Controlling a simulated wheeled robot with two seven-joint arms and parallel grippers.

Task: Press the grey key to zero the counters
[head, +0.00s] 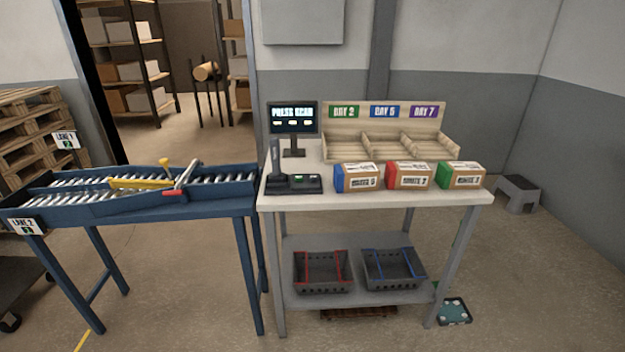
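A dark console (293,186) lies at the left front of the white table, below the screen. It has small details on top, too small to tell a grey key apart. A dark upright device (275,158) stands at its left side. A screen on a stand (293,113) behind it reads what looks like "PRESS SCAN", with several small light marks below the words. Neither of my grippers is in the head view.
The table (400,203) holds three boxes, blue (357,178), red (409,176) and green (460,175), before a wooden bay rack (436,155). A roller conveyor (215,197) adjoins on the left. Two dark baskets sit on the lower shelf (352,293).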

